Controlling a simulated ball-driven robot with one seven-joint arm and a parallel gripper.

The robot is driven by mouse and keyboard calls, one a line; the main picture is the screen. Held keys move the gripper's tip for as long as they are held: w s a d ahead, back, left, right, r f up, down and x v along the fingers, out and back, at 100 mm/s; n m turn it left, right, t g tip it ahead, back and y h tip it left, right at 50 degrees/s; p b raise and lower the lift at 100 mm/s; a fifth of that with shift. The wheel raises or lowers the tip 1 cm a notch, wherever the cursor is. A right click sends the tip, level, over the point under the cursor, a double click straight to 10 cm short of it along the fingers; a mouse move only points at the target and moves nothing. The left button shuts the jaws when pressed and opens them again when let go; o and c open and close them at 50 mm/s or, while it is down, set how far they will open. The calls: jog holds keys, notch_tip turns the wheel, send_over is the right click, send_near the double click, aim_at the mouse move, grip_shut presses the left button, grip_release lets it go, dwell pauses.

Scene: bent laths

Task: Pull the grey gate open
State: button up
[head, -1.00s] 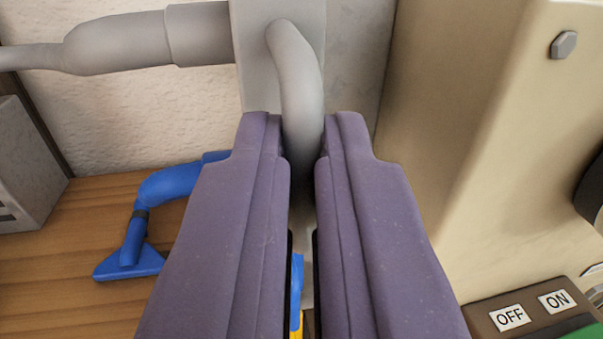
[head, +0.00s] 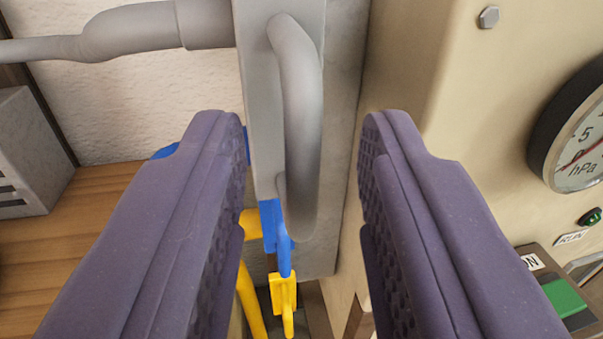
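The grey gate (head: 262,100) is at the upper middle of the head view, a narrow upright grey panel. A curved grey handle (head: 303,120) stands out from it, bowed toward me. My gripper (head: 306,125) is open, its two purple fingers spread wide on either side of the handle. A clear gap shows between the handle and each finger, so nothing is gripped. I cannot tell from this view how far the gate stands open.
A blue handle (head: 277,238) and a yellow handle (head: 284,298) hang below. A grey pipe (head: 130,33) runs left. At right, a cream housing (head: 425,80) carries a round gauge (head: 578,140) and a green switch (head: 565,297). A grey box (head: 28,150) sits at left on wood.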

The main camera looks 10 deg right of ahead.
jog(key=s+a+p, duration=0.1)
jog(key=s, duration=0.6)
jog(key=shift+s+a, duration=0.2)
